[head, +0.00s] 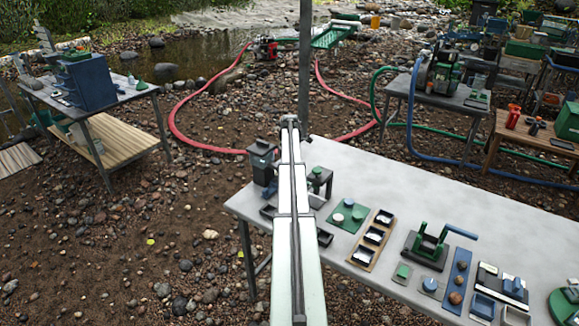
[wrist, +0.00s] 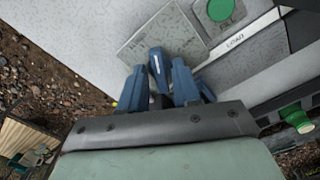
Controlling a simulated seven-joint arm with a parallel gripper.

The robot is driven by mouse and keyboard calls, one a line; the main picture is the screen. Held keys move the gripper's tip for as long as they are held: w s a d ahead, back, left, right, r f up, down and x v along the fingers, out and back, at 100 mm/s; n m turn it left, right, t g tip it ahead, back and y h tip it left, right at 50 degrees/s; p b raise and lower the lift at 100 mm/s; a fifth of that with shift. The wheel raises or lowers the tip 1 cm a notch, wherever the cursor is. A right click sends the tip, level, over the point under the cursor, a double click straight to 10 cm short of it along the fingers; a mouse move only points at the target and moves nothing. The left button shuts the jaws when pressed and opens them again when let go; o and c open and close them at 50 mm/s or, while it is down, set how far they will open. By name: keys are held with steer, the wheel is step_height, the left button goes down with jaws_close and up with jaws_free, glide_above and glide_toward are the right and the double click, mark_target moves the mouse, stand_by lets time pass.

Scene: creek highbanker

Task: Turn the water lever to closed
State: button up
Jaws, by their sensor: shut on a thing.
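In the wrist view, my gripper (wrist: 158,88) has blue fingers at the lower middle, close over a pale grey panel. Its fingers are shut on a blue piece with a white stripe (wrist: 156,65), which seems to be the water lever's handle. The fingers hide most of this piece, and its pivot does not show. A pale square plate (wrist: 150,36) lies just beyond the fingertips. In the head view, my arm hides the gripper and the lever, near the table's far left corner.
In the wrist view, a green disc (wrist: 221,9) and a green knob (wrist: 295,114) are to the right. In the head view, a dark grey box (head: 262,158) is left of my arm.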

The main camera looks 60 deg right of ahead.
stand_by(0.3)
steer(key=n, duration=0.6)
steer(key=o, duration=0.5)
steer(key=shift+o, duration=0.2)
steer(key=shift+r, duration=0.1)
steer(key=shift+r, duration=3.4)
